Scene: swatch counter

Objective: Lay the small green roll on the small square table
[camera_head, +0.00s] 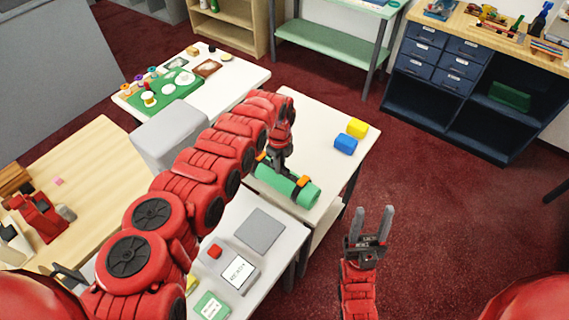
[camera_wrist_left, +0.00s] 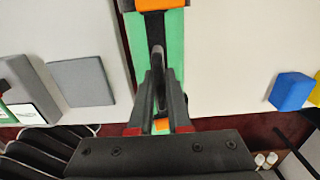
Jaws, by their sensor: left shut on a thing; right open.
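The green roll (camera_head: 269,179) has orange bands and a dark handle and is held roughly level. My left gripper (camera_head: 279,168) is shut on the handle at its top. In the left wrist view the green roll (camera_wrist_left: 141,60) runs below the fingers, which partly hide it. A white table (camera_head: 335,108) bearing two blocks lies beneath and behind the roll, which is over its near edge. I cannot tell whether the roll touches a tabletop. My right gripper (camera_head: 372,225) is open and empty, over the red carpet.
A blue block (camera_head: 345,145) and a yellow block (camera_head: 357,128) are on the white table. A dark drawer unit (camera_head: 440,65) stands at the back right.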

